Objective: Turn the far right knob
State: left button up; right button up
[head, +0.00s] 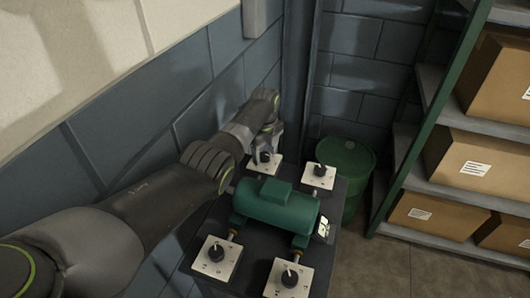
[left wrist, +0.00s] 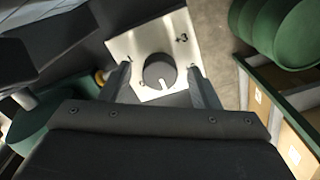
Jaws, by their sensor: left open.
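The far right knob (head: 319,170) is black with a pale mark and stands on a light square plate, clear of any finger in the head view. My left gripper (head: 272,138) hangs open to its left, above and behind the far left knob (head: 265,157) in the picture. In the left wrist view, a black knob (left wrist: 160,71) with a white mark shows between my two spread fingers, with no contact visible. I cannot tell for certain which knob that is. The near left knob (head: 216,252) and near right knob (head: 289,278) stand in front. My right gripper is not in view.
A green motor-like casing (head: 275,205) lies between the plates on a dark stand. A green barrel (head: 345,160) stands behind right. Shelves with cardboard boxes (head: 487,163) are at the right. A grey block wall (head: 150,115) rises close behind my left arm.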

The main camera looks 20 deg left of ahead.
pick_arm(q)
jog(key=shift+c, duration=0.2)
jog(key=c, duration=1)
jog(key=shift+o, duration=0.2)
